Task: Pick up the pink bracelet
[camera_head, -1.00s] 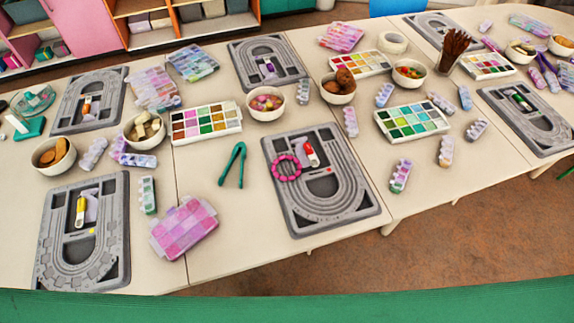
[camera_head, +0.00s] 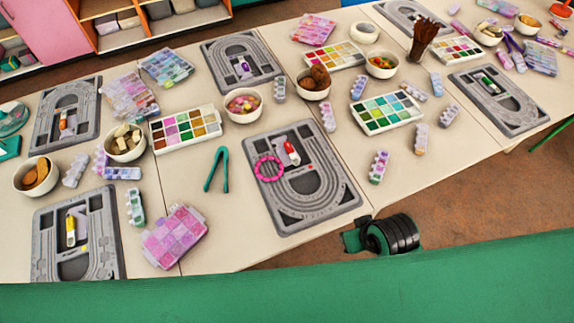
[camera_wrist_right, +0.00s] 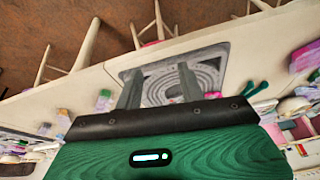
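The pink bracelet (camera_head: 268,168) is a beaded ring in the head view. It lies on the left part of the middle grey bead board (camera_head: 335,205), left of a red and white tool. My right gripper (camera_wrist_right: 158,88) shows in the right wrist view with its two fingers apart and nothing between them, over a grey bead board (camera_wrist_right: 212,58). In the head view, a green and black part of my right arm rises at the table's front edge, right of that board and apart from the bracelet. My left gripper is out of view.
A green tweezer-like tool (camera_head: 216,168) and a pink bead box (camera_head: 173,236) lie left of the board. A bowl of beads (camera_head: 243,105) stands behind it. A small bead holder (camera_head: 379,167) lies to its right. Brown floor lies beyond the front edge.

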